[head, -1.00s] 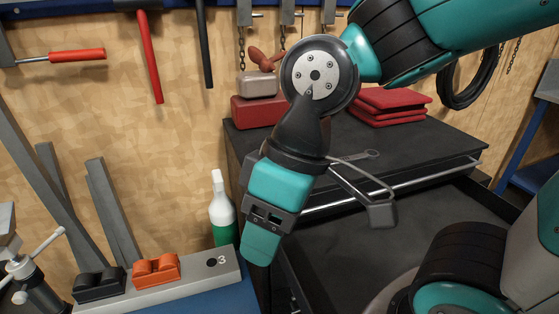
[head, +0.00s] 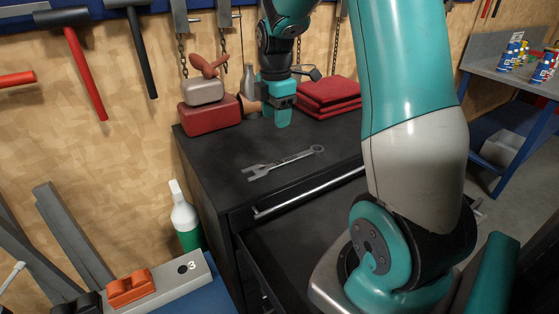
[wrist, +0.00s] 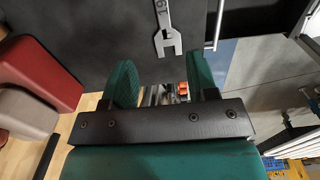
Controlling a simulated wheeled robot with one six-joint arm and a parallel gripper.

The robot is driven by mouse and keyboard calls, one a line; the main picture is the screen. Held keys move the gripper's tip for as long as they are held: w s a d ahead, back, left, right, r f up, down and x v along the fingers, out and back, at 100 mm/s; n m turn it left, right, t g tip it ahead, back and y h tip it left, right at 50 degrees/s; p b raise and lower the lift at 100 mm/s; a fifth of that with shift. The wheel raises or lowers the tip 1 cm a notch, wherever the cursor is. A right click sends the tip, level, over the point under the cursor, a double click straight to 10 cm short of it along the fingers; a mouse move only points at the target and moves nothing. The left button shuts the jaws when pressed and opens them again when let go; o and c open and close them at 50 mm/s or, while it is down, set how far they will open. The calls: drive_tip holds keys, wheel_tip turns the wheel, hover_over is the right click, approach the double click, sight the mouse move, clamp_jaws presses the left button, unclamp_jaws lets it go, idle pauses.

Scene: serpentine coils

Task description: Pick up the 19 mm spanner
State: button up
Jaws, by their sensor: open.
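The 19 mm spanner (head: 284,162) lies flat on the black top of the tool cabinet (head: 215,165), its open jaw to the left and its ring end to the right. In the wrist view the spanner (wrist: 167,32) shows at the top, with its open jaw toward me and "19" on its shank; its far end is out of the picture. My gripper (head: 281,121) is at the back of the cabinet top, behind and apart from the spanner. The wrist view shows its two teal fingers (wrist: 165,85) spread, with nothing between them.
A red box (head: 208,116) with a grey case (head: 203,91) on it stands left of my gripper. Folded red cloths (head: 328,97) lie to its right. An open drawer (head: 290,235) juts out in front. The cabinet top around the spanner is clear.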

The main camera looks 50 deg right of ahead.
drive_tip(key=p, duration=0.1)
hover_over(279, 163)
drive_tip(key=f, duration=0.8)
drive_tip(key=shift+w+a+f, duration=0.1)
drive_tip(key=shift+w+a, duration=0.1)
drive_tip(key=shift+w, duration=0.05)
drive_tip(key=f, duration=0.1)
drive_tip(key=f+p, duration=0.1)
drive_tip(key=f, duration=0.1)
drive_tip(key=f+p, duration=0.1)
drive_tip(key=shift+s+d+f, duration=0.15)
drive_tip(key=shift+s+d, duration=0.1)
drive_tip(key=shift+f, duration=0.45)
drive_tip(key=shift+f, duration=0.1)
drive_tip(key=shift+c, duration=0.2)
clamp_jaws()
